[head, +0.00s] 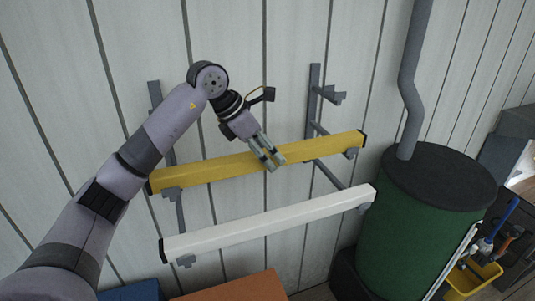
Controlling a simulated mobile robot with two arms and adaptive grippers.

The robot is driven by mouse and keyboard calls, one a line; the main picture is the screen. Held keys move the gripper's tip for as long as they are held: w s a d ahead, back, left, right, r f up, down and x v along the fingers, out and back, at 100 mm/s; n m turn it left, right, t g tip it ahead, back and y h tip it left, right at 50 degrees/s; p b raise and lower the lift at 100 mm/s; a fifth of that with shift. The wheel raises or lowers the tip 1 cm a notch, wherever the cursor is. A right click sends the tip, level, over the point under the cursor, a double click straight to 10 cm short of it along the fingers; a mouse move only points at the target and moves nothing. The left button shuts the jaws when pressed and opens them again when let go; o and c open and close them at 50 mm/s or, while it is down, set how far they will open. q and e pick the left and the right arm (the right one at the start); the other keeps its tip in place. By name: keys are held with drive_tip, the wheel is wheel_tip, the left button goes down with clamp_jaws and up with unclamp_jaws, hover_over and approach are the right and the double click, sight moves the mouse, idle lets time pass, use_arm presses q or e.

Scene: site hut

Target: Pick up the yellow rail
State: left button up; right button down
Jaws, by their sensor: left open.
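The yellow rail (210,170) is a long bar with dark end caps. It rests across two grey wall brackets in the middle of the head view, its right end higher in the picture. My left gripper (272,161) is open at the middle of the rail, and its fingers overlap the rail in the picture. I cannot tell whether the fingers touch it or straddle it. My right gripper is not in view.
A white rail (270,222) lies on lower bracket arms in front of the yellow one. A green stove-like drum (415,225) with a grey pipe (411,85) stands at the right. A yellow bucket (474,278) with tools is beyond it. An orange surface (235,287) is below.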

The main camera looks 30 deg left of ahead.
use_arm(q)
drive_tip(key=shift+f, duration=0.15)
clamp_jaws()
idle(0.7)
